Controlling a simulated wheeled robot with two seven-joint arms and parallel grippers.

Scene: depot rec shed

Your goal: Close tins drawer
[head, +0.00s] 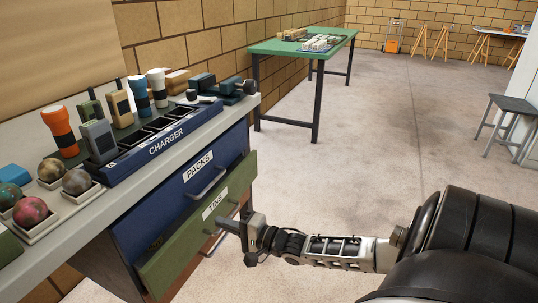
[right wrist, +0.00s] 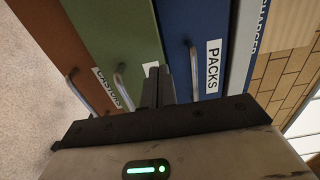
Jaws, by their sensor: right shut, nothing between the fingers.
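The green tins drawer (head: 190,238) sits below the blue packs drawer in the head view. Its front stands out from the cabinet, so it is partly open, and a dark gap shows behind its top edge. It carries a TINS label (head: 215,203) and a metal bar handle, partly hidden by my gripper. My right gripper (head: 226,225) is shut and empty, its fingers pointing at the drawer front beside the handle. In the right wrist view the fingers (right wrist: 157,82) overlap the green front (right wrist: 125,35) and cover most of its label; contact cannot be told. My left gripper is out of view.
The blue packs drawer (head: 185,185) above looks shut. A brown castors drawer (right wrist: 55,35) lies below. The bench top (head: 190,135) holds a charger rack (head: 165,142), torches, radios and balls. A green table (head: 290,48) stands behind.

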